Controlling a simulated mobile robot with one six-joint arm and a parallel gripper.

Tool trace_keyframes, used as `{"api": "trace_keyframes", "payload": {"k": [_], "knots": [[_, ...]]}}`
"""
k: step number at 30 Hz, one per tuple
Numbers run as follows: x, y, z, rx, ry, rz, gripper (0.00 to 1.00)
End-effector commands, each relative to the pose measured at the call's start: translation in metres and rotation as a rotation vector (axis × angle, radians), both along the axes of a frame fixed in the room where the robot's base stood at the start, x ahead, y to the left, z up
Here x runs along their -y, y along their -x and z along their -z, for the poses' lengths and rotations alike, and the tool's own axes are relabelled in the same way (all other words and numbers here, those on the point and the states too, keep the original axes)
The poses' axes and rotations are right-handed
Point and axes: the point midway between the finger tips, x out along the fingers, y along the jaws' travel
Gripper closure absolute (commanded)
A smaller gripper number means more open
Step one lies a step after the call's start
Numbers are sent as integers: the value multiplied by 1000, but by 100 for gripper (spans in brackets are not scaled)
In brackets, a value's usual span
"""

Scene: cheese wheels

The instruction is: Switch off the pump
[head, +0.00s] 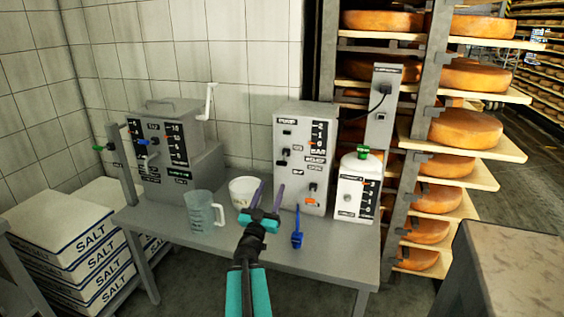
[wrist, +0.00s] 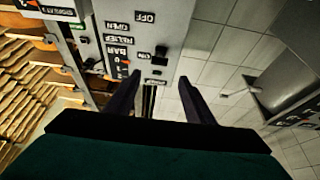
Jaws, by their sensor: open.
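The pump (head: 303,120) is a tall grey box with a PUMP label at its top, standing on the grey table. Its front has a gauge scale, small labels, dark switches (head: 312,188) and an orange part low down. The panel also shows upside down in the wrist view (wrist: 178,22), with an OFF label and a small black switch (wrist: 160,52). My gripper (head: 267,194) is open and empty, in front of the pump's lower left. In the wrist view its fingertips (wrist: 160,78) point toward the panel. I cannot tell the switch position.
A white tank (head: 357,190) with a green valve stands right of the pump. A measuring jug (head: 203,211), a white tub (head: 243,186) and a blue brush (head: 297,232) are on the table (head: 330,258). A cranked grey machine (head: 175,150) is at left, cheese shelves at right.

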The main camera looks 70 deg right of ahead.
Motion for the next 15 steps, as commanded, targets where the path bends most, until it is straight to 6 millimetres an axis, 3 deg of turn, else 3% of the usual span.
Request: {"api": "trace_keyframes", "payload": {"k": [10,15], "knots": [[12,2,-8,-3,-11,-8,52],[28,0,-16,-4,-12,-8,52]]}}
